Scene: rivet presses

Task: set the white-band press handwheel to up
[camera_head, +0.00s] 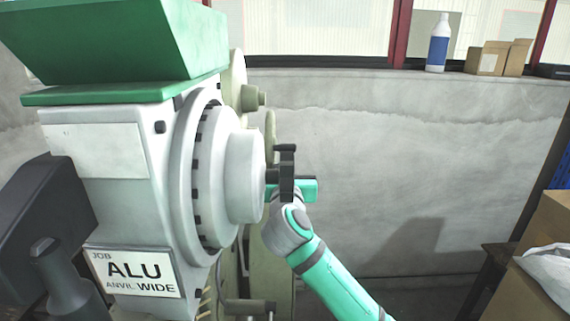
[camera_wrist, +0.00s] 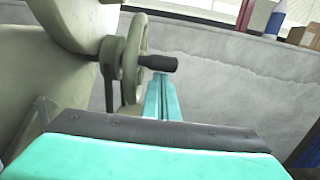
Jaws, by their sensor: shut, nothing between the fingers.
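A pale green handwheel (camera_wrist: 134,55) shows in the wrist view, seen nearly edge-on beside a pale press body (camera_wrist: 50,75). Its black handle (camera_wrist: 158,63) sticks out to the right. In the head view the wheel (camera_head: 270,132) is a thin pale rim behind the front press, with the dark handle (camera_head: 285,148) at its right. My gripper (camera_wrist: 160,82) is shut and empty, its teal fingers just below the handle's outer end; I cannot tell if they touch. In the head view my gripper (camera_head: 288,178) partly hides the wheel's lower part. No white band is clearly visible.
A front press with a green hopper (camera_head: 110,40) and a label (camera_head: 133,272) reading ALU, WIDE fills the left. A bottle (camera_head: 438,42) and boxes (camera_head: 488,58) stand on the window ledge. Cartons (camera_head: 545,250) are at the right. The space before the grey wall (camera_head: 420,160) is open.

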